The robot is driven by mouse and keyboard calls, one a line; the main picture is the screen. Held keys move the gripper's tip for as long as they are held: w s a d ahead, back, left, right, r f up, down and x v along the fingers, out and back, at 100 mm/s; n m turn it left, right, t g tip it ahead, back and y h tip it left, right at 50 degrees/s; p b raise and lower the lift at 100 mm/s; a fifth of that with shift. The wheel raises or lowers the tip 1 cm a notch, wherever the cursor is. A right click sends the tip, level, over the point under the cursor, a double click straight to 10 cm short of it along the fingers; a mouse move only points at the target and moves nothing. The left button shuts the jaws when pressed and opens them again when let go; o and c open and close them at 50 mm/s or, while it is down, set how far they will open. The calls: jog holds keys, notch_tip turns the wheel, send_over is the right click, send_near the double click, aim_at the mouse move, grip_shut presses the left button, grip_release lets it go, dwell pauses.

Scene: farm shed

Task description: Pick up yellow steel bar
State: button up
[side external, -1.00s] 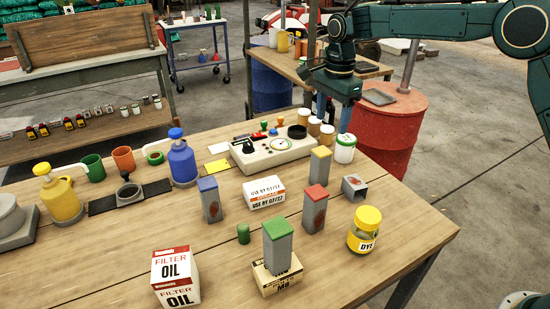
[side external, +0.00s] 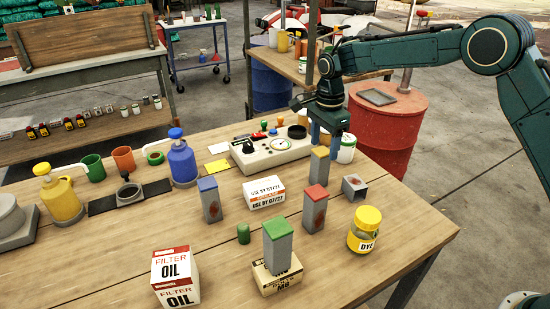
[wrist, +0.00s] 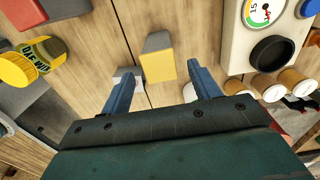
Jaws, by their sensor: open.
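The yellow steel bar (side external: 319,168) stands upright on the wooden table, a grey bar with a yellow top. In the wrist view its yellow top (wrist: 158,62) lies between and just beyond the two blue fingertips. My gripper (side external: 327,140) is open and empty, above the bar, its fingers pointing down near the bar's top. It also shows in the wrist view (wrist: 163,80). Similar bars stand nearby: one with a red top (side external: 315,205), one with a blue top (side external: 210,198), and one with a green top (side external: 278,245) on a small box.
A yellow-lidded jar (side external: 365,230) stands at front right. A gauge box (side external: 270,152) and white jar (side external: 346,148) stand behind. A white carton (side external: 264,192) lies to the left.

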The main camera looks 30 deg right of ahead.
aim_at(320, 165)
jog(key=shift+f, duration=1.1)
jog(key=shift+f, duration=0.1)
jog(key=shift+a+f, duration=0.2)
jog(key=shift+f, duration=2.3)
jog(key=c, duration=1.2)
jog(key=shift+r, duration=0.1)
notch_tip(320, 165, up, 20)
jog(key=shift+f, duration=0.1)
